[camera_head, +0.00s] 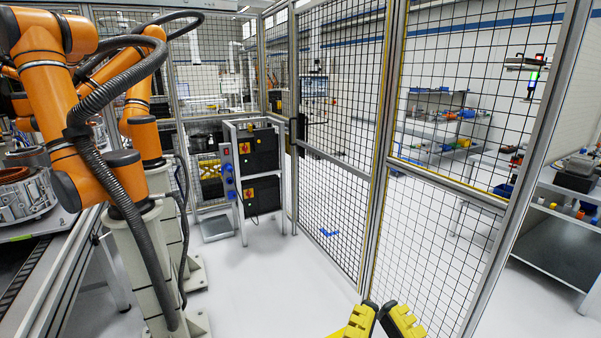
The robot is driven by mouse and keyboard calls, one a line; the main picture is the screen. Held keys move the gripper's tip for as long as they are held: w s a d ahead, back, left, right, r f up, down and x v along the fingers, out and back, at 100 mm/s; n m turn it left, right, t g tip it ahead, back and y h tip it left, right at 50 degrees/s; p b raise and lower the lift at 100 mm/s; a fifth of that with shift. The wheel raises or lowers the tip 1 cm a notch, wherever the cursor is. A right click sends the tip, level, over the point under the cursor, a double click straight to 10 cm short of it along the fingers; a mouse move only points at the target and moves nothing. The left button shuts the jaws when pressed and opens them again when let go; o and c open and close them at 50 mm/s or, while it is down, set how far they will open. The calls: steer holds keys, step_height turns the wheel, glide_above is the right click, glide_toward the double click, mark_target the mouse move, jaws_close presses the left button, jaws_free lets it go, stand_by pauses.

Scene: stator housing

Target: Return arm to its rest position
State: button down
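Two yellow parts with black edges, which look like the tips of my gripper (380,318), show at the bottom edge, right of the middle. They stand close to each other above the white floor, with a narrow dark gap between them. The rest of the gripper is cut off by the frame, so I cannot tell how far it is open. Nothing is seen between the tips. A metal stator housing (22,212) with copper-coloured windings sits on the conveyor at the far left, far from the gripper.
Orange robot arms (48,85) on pale pedestals (140,262) stand at the left beside the conveyor (50,262). A rack with black boxes (258,152) stands at the back. Mesh fencing (440,235) closes the right side. The middle floor (270,285) is clear.

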step_height(320, 180, up, 32)
steer(key=p, duration=3)
step_height(320, 180, down, 54)
steer(key=b, duration=5.5)
steer(key=shift+f, duration=0.2)
